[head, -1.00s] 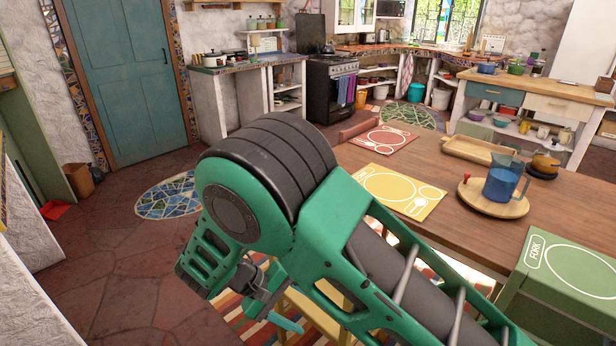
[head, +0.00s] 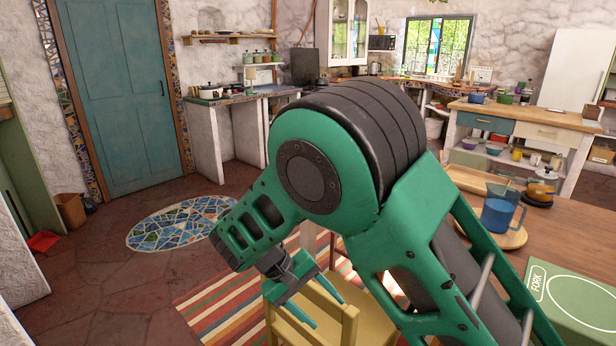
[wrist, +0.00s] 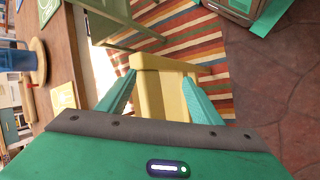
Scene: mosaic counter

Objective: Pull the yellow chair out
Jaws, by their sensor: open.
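The yellow chair (head: 349,326) stands at the near left side of the wooden dining table (head: 560,240), partly hidden behind my gripper and arm in the head view. My gripper (head: 326,312) is open just over the chair's back. In the wrist view the chair (wrist: 160,64) shows between the two teal fingers of my gripper (wrist: 159,77), one finger on each side. The fingers look apart from it, but I cannot tell whether either touches.
A striped rug (head: 222,315) lies under the chair. A mosaic oval mat (head: 180,224) lies on the open stone floor at left. A green chair (wrist: 120,18) stands close by in the wrist view. A blue pitcher (head: 499,216) stands on the table.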

